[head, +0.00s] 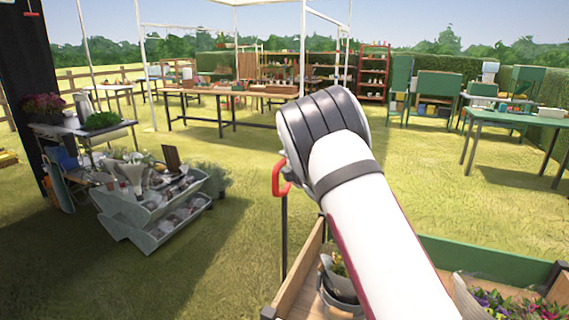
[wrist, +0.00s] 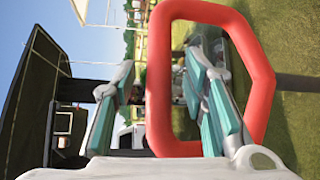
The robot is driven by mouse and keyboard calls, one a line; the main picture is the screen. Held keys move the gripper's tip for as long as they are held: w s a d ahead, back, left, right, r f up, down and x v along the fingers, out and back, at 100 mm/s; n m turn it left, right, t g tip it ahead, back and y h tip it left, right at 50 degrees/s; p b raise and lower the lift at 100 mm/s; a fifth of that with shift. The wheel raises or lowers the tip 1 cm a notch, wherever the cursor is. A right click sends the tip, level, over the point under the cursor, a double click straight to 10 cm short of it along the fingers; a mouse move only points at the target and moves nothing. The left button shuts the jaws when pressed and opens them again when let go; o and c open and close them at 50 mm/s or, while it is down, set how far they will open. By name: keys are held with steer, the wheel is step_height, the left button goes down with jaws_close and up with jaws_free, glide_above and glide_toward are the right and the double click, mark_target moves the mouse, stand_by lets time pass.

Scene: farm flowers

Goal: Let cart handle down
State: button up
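The cart handle (head: 281,177) is a red loop on top of a dark upright pole (head: 284,235) at the cart's left end in the head view. In the wrist view the red handle (wrist: 158,85) is large and close, its pole running off to the right. My gripper (wrist: 157,66) is open, with one teal-padded finger on each side of the loop's left bar. The right finger overlaps the loop's opening; gaps show between the pads and the bar. In the head view my arm hides my gripper and part of the handle.
The wooden cart (head: 300,280) holds a potted plant (head: 338,280) and flowers (head: 515,305). A grey tiered bin (head: 150,215) stands at the left. Tables (head: 220,92) and a green table (head: 515,120) stand farther back. Open grass lies between them.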

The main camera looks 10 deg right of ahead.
steer(key=shift+w+a+f, duration=0.1)
steer(key=shift+w+f, duration=0.05)
steer(key=shift+w, duration=0.6)
jaws_close()
